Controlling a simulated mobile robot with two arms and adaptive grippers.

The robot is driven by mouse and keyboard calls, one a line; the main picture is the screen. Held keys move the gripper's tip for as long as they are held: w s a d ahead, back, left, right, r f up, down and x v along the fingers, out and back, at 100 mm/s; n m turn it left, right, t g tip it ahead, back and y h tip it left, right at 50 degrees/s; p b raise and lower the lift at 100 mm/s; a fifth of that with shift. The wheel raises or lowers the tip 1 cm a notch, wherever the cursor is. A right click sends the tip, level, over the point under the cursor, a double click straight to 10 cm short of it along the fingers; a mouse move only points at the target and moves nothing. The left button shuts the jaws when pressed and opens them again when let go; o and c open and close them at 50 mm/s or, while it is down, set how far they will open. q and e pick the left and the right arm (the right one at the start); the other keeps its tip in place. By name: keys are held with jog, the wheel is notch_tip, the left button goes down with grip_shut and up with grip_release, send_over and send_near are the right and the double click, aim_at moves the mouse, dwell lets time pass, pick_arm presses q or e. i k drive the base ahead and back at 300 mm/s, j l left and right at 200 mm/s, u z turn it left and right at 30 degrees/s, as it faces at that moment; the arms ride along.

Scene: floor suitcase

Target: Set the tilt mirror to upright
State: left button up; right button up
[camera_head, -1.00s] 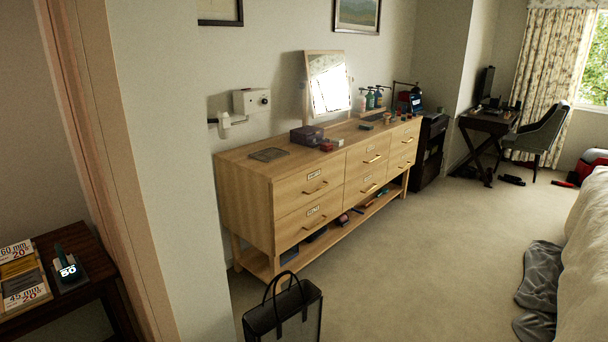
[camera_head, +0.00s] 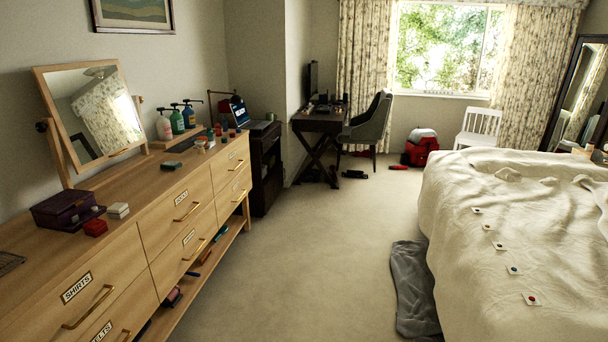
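The tilt mirror (camera_head: 97,115) stands on the left part of the wooden dresser (camera_head: 150,195), near the wall. Its framed glass is held between two wooden posts with a dark knob (camera_head: 41,126) at the left side. The mirror panel looks tilted in its stand, and its glass reflects patterned curtain and bright light. Neither of my grippers is in the head view.
A purple box (camera_head: 66,208), a red box (camera_head: 95,228) and pump bottles (camera_head: 177,121) stand on the dresser. The bed (camera_head: 520,230) is at the right, with a grey cloth (camera_head: 412,285) on the floor beside it. Carpet (camera_head: 310,260) between dresser and bed is clear.

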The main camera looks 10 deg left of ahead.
aim_at(90, 105)
jog(key=i+u, duration=0.15)
jog(key=i, duration=0.35)
jog(key=i+u, duration=0.15)
jog(key=i, duration=0.3)
jog(key=i+u, duration=0.2)
jog(key=i, duration=0.3)
jog(key=i+l+u, duration=0.15)
jog(key=i, duration=0.3)
jog(key=i+l+u, duration=0.15)
jog(key=i, duration=0.3)
jog(key=l, duration=0.1)
